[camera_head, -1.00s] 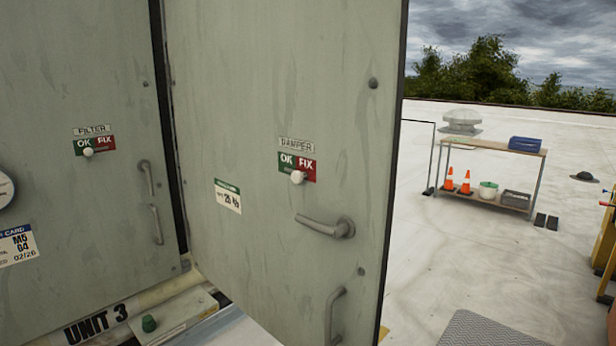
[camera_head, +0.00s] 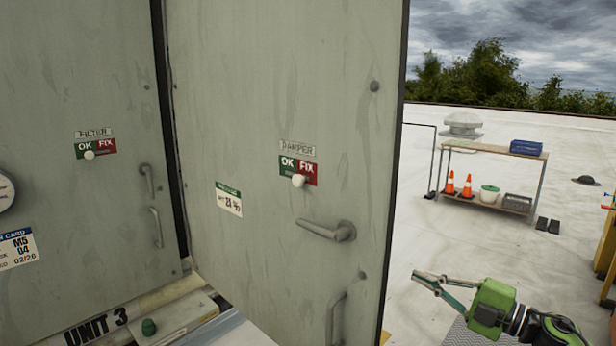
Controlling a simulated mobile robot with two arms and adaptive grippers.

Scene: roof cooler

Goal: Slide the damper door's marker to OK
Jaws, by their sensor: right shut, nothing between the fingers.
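The damper door (camera_head: 265,90) is a tall grey-green panel standing ajar in the middle of the head view. Its marker, a white round knob (camera_head: 298,181), sits at the lower edge of a green OK and red FIX plate (camera_head: 298,168), near the middle where the two colours meet. A lever handle (camera_head: 328,231) is below it. My right gripper (camera_head: 425,280) is green and dark, at the lower right, beyond the door's free edge. It points left, apart from the door, shut with nothing in it. My left gripper is not in view.
The filter door (camera_head: 75,60) with its own OK/FIX plate (camera_head: 96,147) is at left. A workbench (camera_head: 493,150) with cones and a blue bin stands far back. A yellow object (camera_head: 603,245) is at the right edge. Open roof lies between.

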